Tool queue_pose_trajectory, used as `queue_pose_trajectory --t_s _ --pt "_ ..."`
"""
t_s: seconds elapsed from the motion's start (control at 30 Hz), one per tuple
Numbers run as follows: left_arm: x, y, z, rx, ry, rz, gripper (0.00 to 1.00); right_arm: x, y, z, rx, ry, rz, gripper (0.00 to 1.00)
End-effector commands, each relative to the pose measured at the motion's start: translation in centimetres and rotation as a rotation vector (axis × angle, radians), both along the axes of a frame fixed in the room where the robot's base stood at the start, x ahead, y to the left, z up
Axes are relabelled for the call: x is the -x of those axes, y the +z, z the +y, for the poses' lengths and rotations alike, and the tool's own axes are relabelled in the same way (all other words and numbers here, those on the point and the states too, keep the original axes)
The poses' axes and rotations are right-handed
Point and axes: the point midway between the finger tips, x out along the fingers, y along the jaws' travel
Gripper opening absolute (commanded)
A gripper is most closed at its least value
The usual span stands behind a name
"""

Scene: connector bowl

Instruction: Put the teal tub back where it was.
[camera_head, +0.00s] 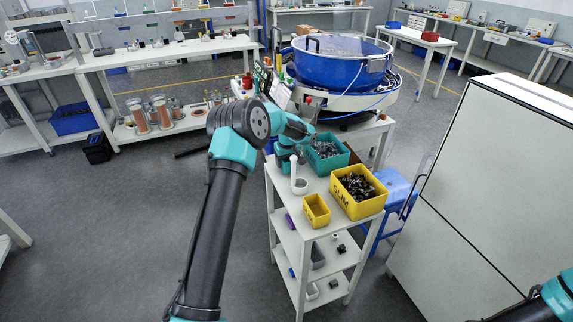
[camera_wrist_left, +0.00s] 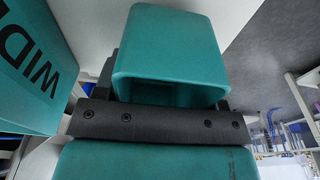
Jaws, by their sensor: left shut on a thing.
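The small teal tub (camera_wrist_left: 170,45) fills the upper middle of the left wrist view. A larger teal bin (camera_head: 327,155) full of grey parts stands just right of the gripper. Its side, with the letters WID, shows close by at the left of the left wrist view (camera_wrist_left: 35,65). Only part of my right arm shows at the lower right; its gripper is out of view.
The cart's top (camera_head: 290,203) also holds a yellow bin (camera_head: 342,204) marked SLIM with dark parts, a small yellow tub (camera_head: 316,211) and a white upright piece (camera_head: 299,181). A blue bowl machine (camera_head: 335,72) stands behind. A tall white cabinet (camera_head: 485,190) stands right.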

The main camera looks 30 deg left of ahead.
Motion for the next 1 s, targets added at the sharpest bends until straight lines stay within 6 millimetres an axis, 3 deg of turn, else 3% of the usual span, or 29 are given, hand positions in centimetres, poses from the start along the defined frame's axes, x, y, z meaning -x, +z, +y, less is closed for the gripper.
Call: queue_pose_trajectory --t_s 0.13,0.53,0.57,0.6,0.8,1.0 --pt "0.0 -1.5 0.0 0.001 0.0 -0.001 0.39 0.0 0.0 0.0 0.0 0.0 0.0 0.43" --pt "0.0 -1.9 0.0 0.0 0.0 -0.001 0.39 0.0 0.0 0.0 0.0 0.0 0.0 0.43" --pt "0.0 -1.9 0.0 0.0 0.0 -0.001 0.64 0.0 0.0 0.0 0.0 0.0 0.0 0.43" --pt "0.0 -1.9 0.0 0.0 0.0 -0.001 0.68 0.0 0.0 0.0 0.0 0.0 0.0 0.43" --pt "0.0 -1.9 0.0 0.0 0.0 -0.001 0.87 0.0 0.0 0.0 0.0 0.0 0.0 0.43" --pt "0.0 -1.9 0.0 0.0 0.0 -0.001 0.89 0.0 0.0 0.0 0.0 0.0 0.0 0.43"
